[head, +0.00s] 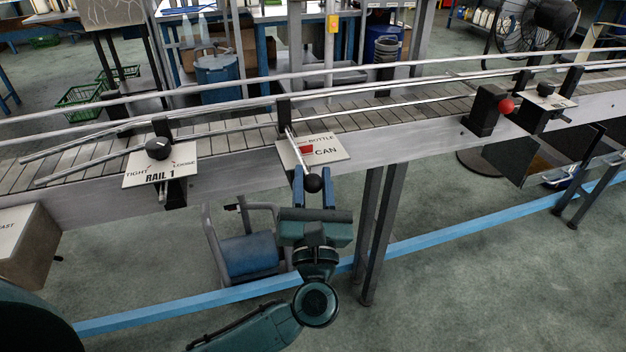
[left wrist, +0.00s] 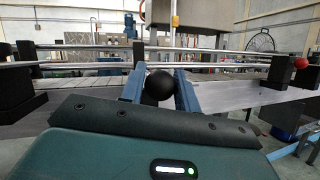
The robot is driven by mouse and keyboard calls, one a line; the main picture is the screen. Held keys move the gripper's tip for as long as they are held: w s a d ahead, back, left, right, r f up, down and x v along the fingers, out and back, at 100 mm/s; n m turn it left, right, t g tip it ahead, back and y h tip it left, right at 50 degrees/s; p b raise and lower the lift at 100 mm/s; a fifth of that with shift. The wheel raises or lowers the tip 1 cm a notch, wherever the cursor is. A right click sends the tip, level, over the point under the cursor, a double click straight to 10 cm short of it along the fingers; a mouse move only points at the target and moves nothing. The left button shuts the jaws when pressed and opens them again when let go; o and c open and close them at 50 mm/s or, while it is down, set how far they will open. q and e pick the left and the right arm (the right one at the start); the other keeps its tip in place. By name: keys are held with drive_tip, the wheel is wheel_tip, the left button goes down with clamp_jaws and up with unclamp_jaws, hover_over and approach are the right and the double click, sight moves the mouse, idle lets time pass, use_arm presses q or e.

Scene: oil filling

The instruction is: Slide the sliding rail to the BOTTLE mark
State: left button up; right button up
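The sliding rail's lever (head: 301,158) is a thin metal rod ending in a black ball knob (head: 313,183). It lies over a white plate (head: 327,153) marked BOTTLE at the top and CAN below. A red mark (head: 306,149) shows beside the CAN text. My left gripper (head: 313,188) has its two blue fingers apart, one on each side of the knob. In the left wrist view, the knob (left wrist: 159,85) sits between the open fingertips; I cannot tell whether either finger touches it. My right gripper is not in view.
The conveyor (head: 230,140) with its long metal rails runs across the view. A RAIL 1 plate (head: 160,165) with a black knob is to the left. A red ball knob (head: 506,106) is to the right. A support leg (head: 370,235) stands right of my left arm.

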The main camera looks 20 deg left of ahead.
sight(305, 165)
use_arm(q)
clamp_jaws()
drive_tip(key=shift+w+a, duration=0.1)
drive_tip(key=w+a, duration=0.1)
drive_tip(key=w+a+b, duration=0.1)
drive_tip(key=w, duration=0.1)
drive_tip(key=shift+w, duration=0.1)
drive_tip(key=shift+w+a, duration=0.15)
drive_tip(key=shift+w, duration=0.1)
drive_tip(key=shift+s, duration=0.1)
drive_tip(key=shift+o, duration=2.2)
unclamp_jaws()
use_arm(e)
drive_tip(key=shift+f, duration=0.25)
